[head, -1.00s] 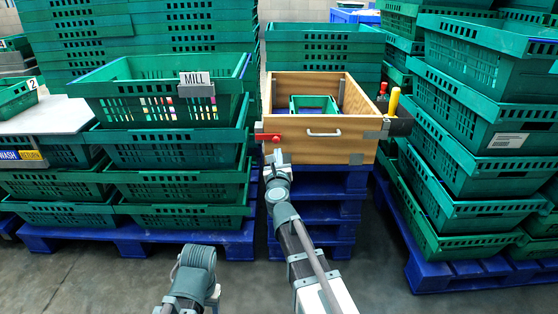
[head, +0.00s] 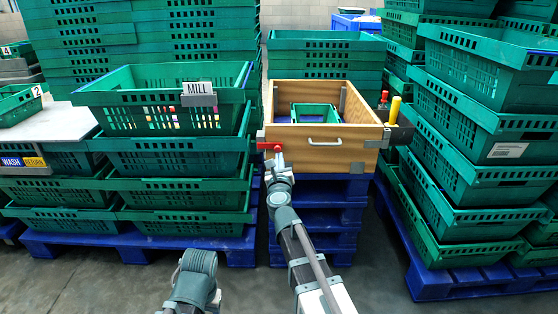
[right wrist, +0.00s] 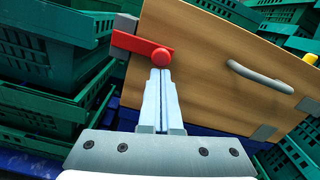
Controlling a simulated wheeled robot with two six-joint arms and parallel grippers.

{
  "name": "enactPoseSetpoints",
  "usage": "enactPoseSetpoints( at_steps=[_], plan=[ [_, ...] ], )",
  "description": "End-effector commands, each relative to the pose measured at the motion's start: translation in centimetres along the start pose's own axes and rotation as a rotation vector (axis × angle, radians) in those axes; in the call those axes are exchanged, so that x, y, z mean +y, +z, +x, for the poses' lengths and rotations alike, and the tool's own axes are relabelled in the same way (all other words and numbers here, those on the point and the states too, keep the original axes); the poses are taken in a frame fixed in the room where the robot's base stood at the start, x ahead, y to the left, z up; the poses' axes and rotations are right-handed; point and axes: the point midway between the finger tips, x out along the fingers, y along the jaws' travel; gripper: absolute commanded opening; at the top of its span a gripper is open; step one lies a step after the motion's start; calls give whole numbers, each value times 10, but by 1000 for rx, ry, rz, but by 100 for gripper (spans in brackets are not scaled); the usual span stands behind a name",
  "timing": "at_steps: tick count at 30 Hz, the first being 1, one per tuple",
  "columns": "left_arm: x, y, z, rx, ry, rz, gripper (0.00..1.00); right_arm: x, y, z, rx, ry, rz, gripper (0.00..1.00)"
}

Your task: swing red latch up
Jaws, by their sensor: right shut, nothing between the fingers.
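The red latch (head: 270,146) is on the left end of the wooden box's front panel (head: 335,158). Contact cannot be told for certain. My left arm's end shows at the bottom; its fingers are not visible.
A metal handle (head: 325,142) is on the front panel. A small green crate (head: 315,106) sits inside the box. Stacked green crates (head: 180,160) stand close on the left, and more crates (head: 480,140) on the right. Blue pallets (head: 318,215) support the box.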

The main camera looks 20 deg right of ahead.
Motion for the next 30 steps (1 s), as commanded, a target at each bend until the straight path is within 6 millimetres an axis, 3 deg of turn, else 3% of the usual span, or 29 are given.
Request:
enactPoseSetpoints(
  at_steps=[14,30],
  plan=[
    [-1,1,-11,0,0,2,60,-5,10,0,0,6,-135,0],
    [-5,2,-46,0,0,11,60,-10,43,2,-1,23,-604,0]
  ],
)
